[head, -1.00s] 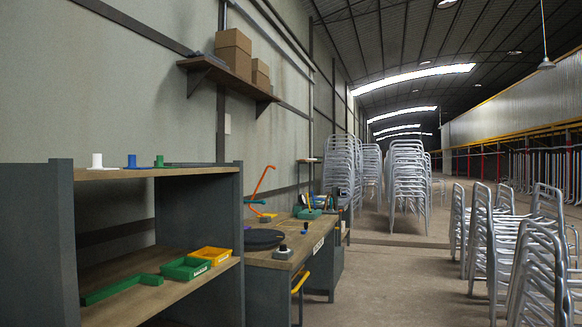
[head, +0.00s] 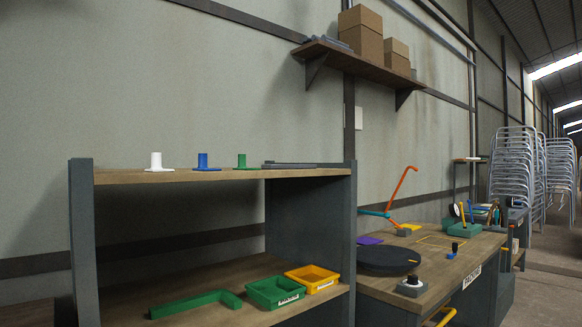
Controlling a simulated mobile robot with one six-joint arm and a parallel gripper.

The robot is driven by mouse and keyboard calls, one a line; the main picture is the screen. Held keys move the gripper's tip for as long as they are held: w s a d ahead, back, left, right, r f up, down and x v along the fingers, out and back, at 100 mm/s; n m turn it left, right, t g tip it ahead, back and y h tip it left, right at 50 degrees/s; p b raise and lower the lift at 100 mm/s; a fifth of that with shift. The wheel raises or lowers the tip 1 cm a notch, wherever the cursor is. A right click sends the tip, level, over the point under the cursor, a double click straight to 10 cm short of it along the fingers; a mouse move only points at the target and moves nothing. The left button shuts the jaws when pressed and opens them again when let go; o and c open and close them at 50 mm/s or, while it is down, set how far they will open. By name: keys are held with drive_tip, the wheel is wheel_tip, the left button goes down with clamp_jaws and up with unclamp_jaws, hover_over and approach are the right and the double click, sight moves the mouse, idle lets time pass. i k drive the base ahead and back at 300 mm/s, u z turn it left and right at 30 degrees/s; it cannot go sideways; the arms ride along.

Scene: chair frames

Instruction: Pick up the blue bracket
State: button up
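The blue bracket (head: 203,161) stands upright on the top board of the shelf unit (head: 130,177) in the head view. It has a flat base and a short upright post. A white bracket (head: 155,161) of like shape stands to its left, and a green one (head: 242,161) to its right, all apart from one another. My gripper is not in view.
A flat grey item (head: 290,165) lies right of the brackets. The lower board holds a green L-shaped piece (head: 195,303), a green bin (head: 275,291) and a yellow bin (head: 313,278). A workbench (head: 425,294) stands right. A wall shelf (head: 355,62) with boxes hangs above.

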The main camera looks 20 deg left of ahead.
sight(202, 159)
drive_tip(key=u, duration=0.8)
drive_tip(key=i, duration=1.1)
drive_tip(key=u, duration=0.7)
drive_tip(key=k, duration=0.7)
drive_tip(key=u, duration=0.15)
drive_tip(key=i, duration=0.8)
drive_tip(key=z, duration=0.1)
